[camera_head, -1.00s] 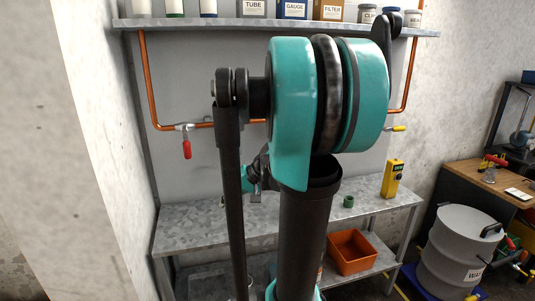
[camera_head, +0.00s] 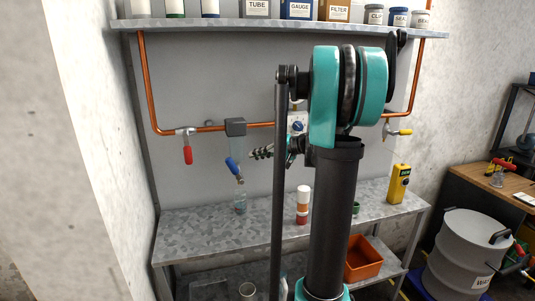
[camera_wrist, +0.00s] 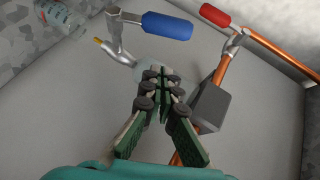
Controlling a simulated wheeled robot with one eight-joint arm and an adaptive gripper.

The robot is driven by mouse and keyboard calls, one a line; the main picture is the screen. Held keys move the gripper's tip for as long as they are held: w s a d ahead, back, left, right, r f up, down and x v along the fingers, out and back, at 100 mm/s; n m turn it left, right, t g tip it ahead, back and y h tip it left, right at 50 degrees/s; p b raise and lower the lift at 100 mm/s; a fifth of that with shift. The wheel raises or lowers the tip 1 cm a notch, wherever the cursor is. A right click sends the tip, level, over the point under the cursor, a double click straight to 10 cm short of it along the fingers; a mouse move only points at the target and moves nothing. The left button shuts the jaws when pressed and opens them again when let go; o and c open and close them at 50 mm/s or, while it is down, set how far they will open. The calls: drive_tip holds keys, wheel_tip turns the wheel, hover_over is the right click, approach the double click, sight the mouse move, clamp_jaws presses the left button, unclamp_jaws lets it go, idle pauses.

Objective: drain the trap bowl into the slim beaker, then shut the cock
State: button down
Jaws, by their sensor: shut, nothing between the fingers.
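The trap hangs from the copper pipe: a grey head block (camera_head: 235,127) with a clear bowl (camera_head: 236,147) under it. The cock's blue lever (camera_head: 232,166) slants below the bowl; in the wrist view the lever (camera_wrist: 167,25) lies beyond my fingertips, with the bent metal spout (camera_wrist: 118,52) to its left. The slim beaker (camera_head: 240,203) stands on the bench under the spout and shows at the wrist view's top left (camera_wrist: 62,15). Its fill is unclear. My gripper (camera_head: 252,153) is shut and empty, just right of the bowl and apart from the lever; its fingertips (camera_wrist: 161,72) meet.
A red-handled valve (camera_head: 187,152) hangs on the pipe at left, a yellow-handled one (camera_head: 398,132) at right. A striped cylinder (camera_head: 303,205) and a yellow meter (camera_head: 399,183) stand on the bench (camera_head: 190,229). A loaded shelf (camera_head: 270,24) runs above. The bench's left part is clear.

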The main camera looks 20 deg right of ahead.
sight(235, 171)
drive_tip(key=shift+a+f, duration=0.35)
drive_tip(key=shift+a, duration=0.45)
drive_tip(key=shift+a+f, duration=0.4)
drive_tip(key=shift+a, duration=0.4)
drive_tip(key=shift+a+f, duration=0.35)
drive_tip(key=shift+a, duration=0.45)
drive_tip(key=shift+a+h, duration=0.15)
drive_tip(key=shift+h, duration=0.15)
drive_tip(key=shift+a, duration=0.2)
